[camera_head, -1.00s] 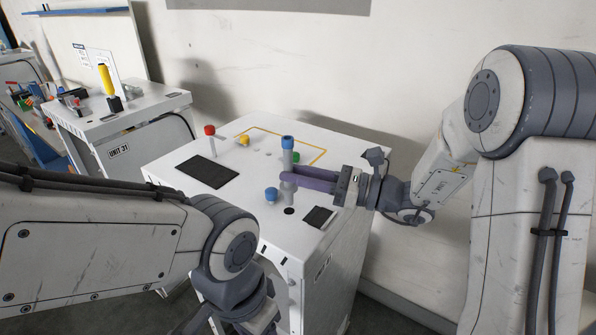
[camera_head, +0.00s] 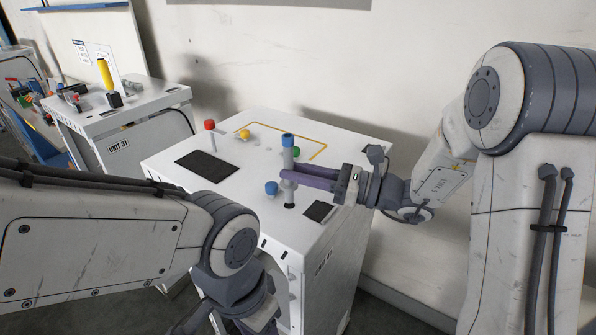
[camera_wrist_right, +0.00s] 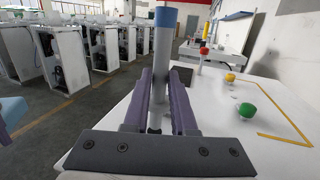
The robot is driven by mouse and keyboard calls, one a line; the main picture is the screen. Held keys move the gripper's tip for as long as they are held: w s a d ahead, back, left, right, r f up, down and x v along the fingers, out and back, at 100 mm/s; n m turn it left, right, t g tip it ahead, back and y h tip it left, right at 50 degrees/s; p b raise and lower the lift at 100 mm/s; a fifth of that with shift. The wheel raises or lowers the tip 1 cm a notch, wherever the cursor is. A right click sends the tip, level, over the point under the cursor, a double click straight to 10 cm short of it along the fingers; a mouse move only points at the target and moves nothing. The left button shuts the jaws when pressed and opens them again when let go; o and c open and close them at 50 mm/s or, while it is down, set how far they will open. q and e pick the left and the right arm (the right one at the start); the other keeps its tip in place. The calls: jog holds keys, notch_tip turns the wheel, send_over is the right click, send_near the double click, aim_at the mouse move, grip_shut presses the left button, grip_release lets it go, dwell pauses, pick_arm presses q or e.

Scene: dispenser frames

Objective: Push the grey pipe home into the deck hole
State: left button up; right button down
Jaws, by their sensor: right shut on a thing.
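The grey pipe (camera_head: 288,160) with a blue top stands upright near the right side of the white deck (camera_head: 235,205). My right gripper (camera_head: 286,178) is shut on the pipe, below its blue top. The pipe's lower end meets the dark deck hole (camera_head: 290,206) in the head view; how deep it sits I cannot tell. In the right wrist view the pipe (camera_wrist_right: 162,60) rises between the two purple fingers, its lower end partly hidden. My left arm crosses the lower left of the head view; its gripper fingers are not visible.
A blue knob (camera_head: 271,188) stands just left of the pipe. Red (camera_head: 209,125), yellow (camera_head: 245,134) and green (camera_head: 295,152) knobs stand further back. Dark pads (camera_head: 207,166) (camera_head: 319,211) lie flat on the deck. Another white unit (camera_head: 118,118) stands at the left.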

aim_at(293, 190)
jog(key=shift+f+b, duration=1.85)
jog(key=shift+f, duration=0.45)
jog(key=c, duration=0.7)
grip_release()
jog(key=shift+o, duration=0.2)
jog(key=shift+f, duration=0.1)
jog(key=shift+d, duration=0.1)
jog(key=shift+s+d+f, duration=0.1)
jog(key=shift+s+d, duration=0.05)
jog(key=shift+d, duration=0.15)
jog(key=b+v, duration=0.3)
jog(key=v, duration=0.6)
jog(key=shift+d+r, duration=0.25)
jog(key=shift+d, duration=0.05)
jog(key=shift+s, duration=0.1)
